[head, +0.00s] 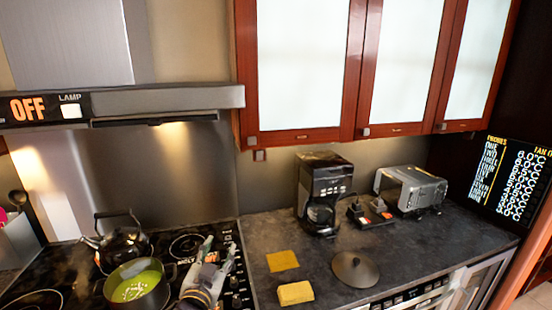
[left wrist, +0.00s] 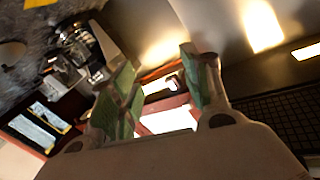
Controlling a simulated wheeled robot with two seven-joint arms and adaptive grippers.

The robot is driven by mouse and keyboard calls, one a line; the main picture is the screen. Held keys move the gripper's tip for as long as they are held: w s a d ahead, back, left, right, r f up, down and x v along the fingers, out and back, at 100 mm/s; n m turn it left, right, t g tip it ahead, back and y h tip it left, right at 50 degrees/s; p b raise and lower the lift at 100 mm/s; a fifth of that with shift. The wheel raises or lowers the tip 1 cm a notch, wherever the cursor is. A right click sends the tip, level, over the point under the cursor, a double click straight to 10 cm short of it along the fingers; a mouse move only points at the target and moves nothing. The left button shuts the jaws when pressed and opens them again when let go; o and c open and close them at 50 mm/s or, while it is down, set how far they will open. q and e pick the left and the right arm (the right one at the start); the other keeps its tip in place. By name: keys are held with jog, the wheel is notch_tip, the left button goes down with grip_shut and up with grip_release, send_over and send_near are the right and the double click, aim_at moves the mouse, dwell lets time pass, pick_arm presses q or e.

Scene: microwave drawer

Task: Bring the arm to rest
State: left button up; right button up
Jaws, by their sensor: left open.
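My left gripper (head: 213,252) is low in the head view, over the right part of the stove, beside the green-filled pot. Its fingers point up and away, apart and with nothing between them. In the left wrist view the two green-padded fingers (left wrist: 162,75) stand apart, with the cabinets and a bright patch seen through the gap. Most of the left arm is out of the head view. My right gripper does not show in either view.
A pot with green contents (head: 140,285) and a black kettle (head: 118,243) stand on the stove left of the gripper. A yellow sponge (head: 296,293), a dark lid (head: 355,269), a coffee maker (head: 324,195) and a toaster oven (head: 411,188) are on the counter. The range hood (head: 170,100) is above.

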pick_arm(q)
jog(key=s+a+f+n+g+y, duration=0.1)
jog(key=s+a+f+g, duration=0.3)
jog(key=f, duration=0.3)
jog(key=s+a+f+n+g+y, duration=0.1)
jog(key=s+a+f+g, duration=0.15)
jog(key=s+f, duration=0.4)
jog(key=s+f+g+h, duration=0.1)
jog(key=s+f+g, duration=0.8)
jog(key=s, duration=0.5)
notch_tip(320, 180, down, 40)
jog(key=s+b, duration=0.2)
jog(key=b, duration=0.3)
jog(key=s+a+f+b, duration=0.2)
jog(key=s+f, duration=0.9)
jog(key=f, duration=0.1)
jog(key=s+a+f+b, duration=0.2)
jog(key=s+f+b, duration=0.1)
jog(key=s+f, duration=0.8)
jog(key=shift+s+a+f+g, duration=0.15)
jog(key=shift+f+g, duration=0.25)
jog(key=shift+g, duration=0.05)
dwell(0.3)
